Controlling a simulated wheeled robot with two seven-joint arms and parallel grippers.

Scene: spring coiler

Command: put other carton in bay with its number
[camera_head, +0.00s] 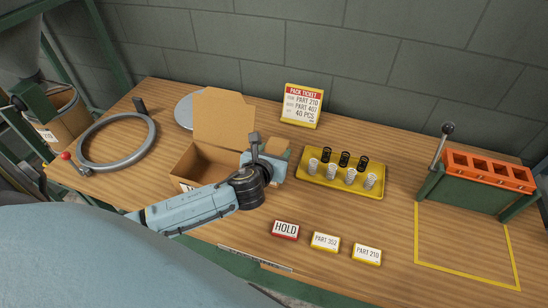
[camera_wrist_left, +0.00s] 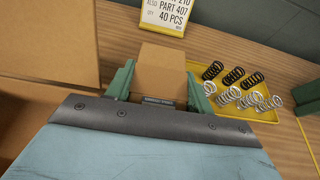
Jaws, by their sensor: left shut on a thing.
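My left gripper (camera_head: 268,163) is shut on a small brown carton (camera_head: 277,147), just right of a large open carton (camera_head: 208,160). In the left wrist view the carton (camera_wrist_left: 160,72) sits between the green fingers of the gripper (camera_wrist_left: 161,88). Its number is not readable, and I cannot tell whether it touches the table. A yellow-edged sign (camera_head: 302,106) reads PART 210, PART 407 and 40 PCS. Near the front edge are a red HOLD plate (camera_head: 286,229) and yellow plates PART 352 (camera_head: 325,241) and PART 210 (camera_head: 367,253). My right gripper is not in view.
A yellow tray (camera_head: 312,181) of black and silver springs lies right of the gripper. An orange-topped green fixture with a lever (camera_head: 478,180) stands at right, behind a yellow floor outline (camera_head: 466,278) on the table. A grey ring (camera_head: 116,138) lies at left. The tabletop between tray and plates is clear.

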